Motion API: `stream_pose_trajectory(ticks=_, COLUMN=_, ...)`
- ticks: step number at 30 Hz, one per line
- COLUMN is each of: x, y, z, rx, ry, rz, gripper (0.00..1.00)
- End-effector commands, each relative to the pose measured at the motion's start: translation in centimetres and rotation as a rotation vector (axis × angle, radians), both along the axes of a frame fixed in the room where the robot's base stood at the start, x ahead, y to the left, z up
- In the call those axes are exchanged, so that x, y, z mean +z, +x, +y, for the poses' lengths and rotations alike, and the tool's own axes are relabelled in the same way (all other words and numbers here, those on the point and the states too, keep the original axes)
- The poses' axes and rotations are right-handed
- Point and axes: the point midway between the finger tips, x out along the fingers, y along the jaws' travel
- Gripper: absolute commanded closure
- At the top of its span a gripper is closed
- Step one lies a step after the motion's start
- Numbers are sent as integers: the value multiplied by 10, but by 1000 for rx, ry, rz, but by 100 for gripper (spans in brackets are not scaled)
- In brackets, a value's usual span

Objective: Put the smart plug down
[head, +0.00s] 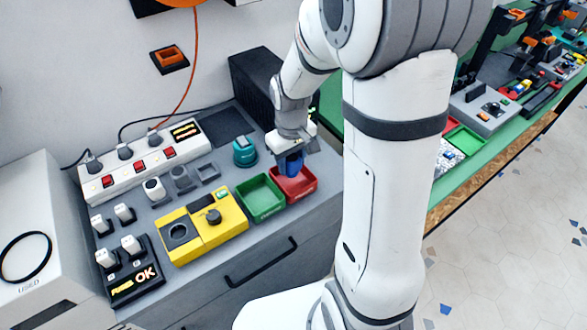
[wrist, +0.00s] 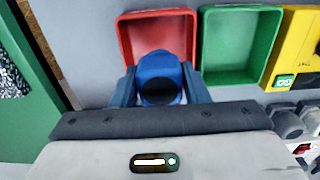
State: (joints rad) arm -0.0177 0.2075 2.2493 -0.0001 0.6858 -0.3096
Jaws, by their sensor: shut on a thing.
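My gripper (head: 290,150) is shut on a blue smart plug (head: 291,164), with a finger on each side of it. In the wrist view the blue plug (wrist: 158,66) has a dark round face and sits between the fingertips. In the head view the plug is over the red tray (head: 306,190), at its back part. In the wrist view it overlaps the near edge of the red tray (wrist: 126,40). The part of the tray behind the plug is hidden. I cannot tell whether the plug touches the tray.
An empty green tray (head: 260,198) stands left of the red one, beside a yellow tester (head: 228,226). A teal round thing (head: 244,151) and a black box (head: 256,80) are close behind. A power strip (head: 145,172) and an OK rack (head: 134,286) with white plugs are at left.

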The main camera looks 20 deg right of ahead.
Motion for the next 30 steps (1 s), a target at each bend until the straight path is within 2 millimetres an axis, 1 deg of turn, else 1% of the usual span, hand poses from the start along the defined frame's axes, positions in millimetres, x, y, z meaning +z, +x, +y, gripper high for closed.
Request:
stream_pose_trajectory(ticks=10, x=-40, y=0, z=-3, rx=-7, ry=0, rz=2, gripper=100)
stream_pose_trajectory(ticks=19, x=-43, y=0, z=-4, rx=-9, ry=0, rz=-1, gripper=100)
stream_pose_trajectory(ticks=22, x=-47, y=0, z=-4, rx=-9, ry=0, rz=-1, gripper=100)
stream_pose_trajectory(ticks=23, x=-46, y=0, z=-4, rx=-9, ry=0, rz=-1, gripper=57)
stream_pose_trajectory(ticks=26, x=-46, y=0, z=-4, rx=-9, ry=0, rz=-1, gripper=50)
stream_pose_trajectory(ticks=30, x=-45, y=0, z=-4, rx=-9, ry=0, rz=-1, gripper=50)
